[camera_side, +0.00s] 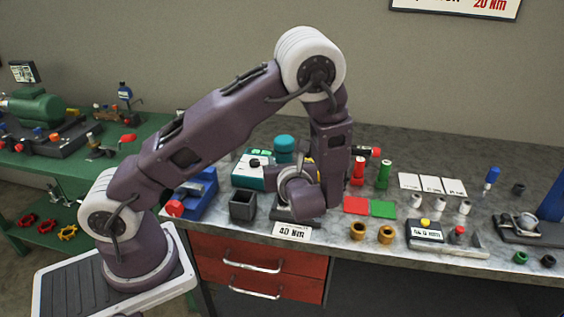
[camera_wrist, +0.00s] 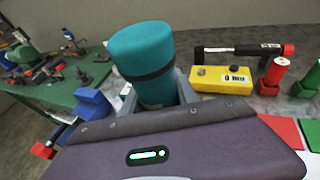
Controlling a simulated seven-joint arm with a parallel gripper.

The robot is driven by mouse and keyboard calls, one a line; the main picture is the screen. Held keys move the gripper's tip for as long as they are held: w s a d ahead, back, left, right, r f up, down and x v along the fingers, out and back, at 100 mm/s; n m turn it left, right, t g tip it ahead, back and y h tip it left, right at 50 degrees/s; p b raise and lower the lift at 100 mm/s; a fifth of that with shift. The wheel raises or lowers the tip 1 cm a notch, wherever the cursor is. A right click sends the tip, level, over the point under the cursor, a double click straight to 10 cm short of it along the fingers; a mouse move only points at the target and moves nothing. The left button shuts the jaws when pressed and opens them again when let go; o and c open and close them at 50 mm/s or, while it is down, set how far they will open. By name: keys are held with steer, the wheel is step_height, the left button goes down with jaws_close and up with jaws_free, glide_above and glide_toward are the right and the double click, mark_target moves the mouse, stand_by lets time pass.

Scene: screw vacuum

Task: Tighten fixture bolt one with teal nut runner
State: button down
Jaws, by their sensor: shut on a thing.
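The teal nut runner (camera_wrist: 142,55) is a thick upright cylinder with a dark band, leaning slightly in the wrist view. My gripper (camera_wrist: 160,97) has its grey jaws on either side of the runner's lower body and is shut on it. The runner's lower end is hidden behind my wrist cover. In the side view the runner's teal top (camera_side: 285,143) shows behind my wrist, above a dark block (camera_side: 290,215) on the bench. My wrist hides most of that block, and I cannot make out fixture bolt one.
A "40 Nm" card (camera_side: 291,231) lies at the bench front. A dark open box (camera_side: 243,206) and blue vise (camera_side: 195,194) stand left. Red (camera_side: 356,205) and green (camera_side: 383,208) pads lie right. A yellow box (camera_wrist: 222,80) and black-handled tool (camera_wrist: 240,51) sit behind.

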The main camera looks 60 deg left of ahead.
steer(key=shift+f, duration=0.75)
stand_by(2.8)
step_height(320, 180, up, 5)
steer(key=shift+r, duration=0.1)
stand_by(0.7)
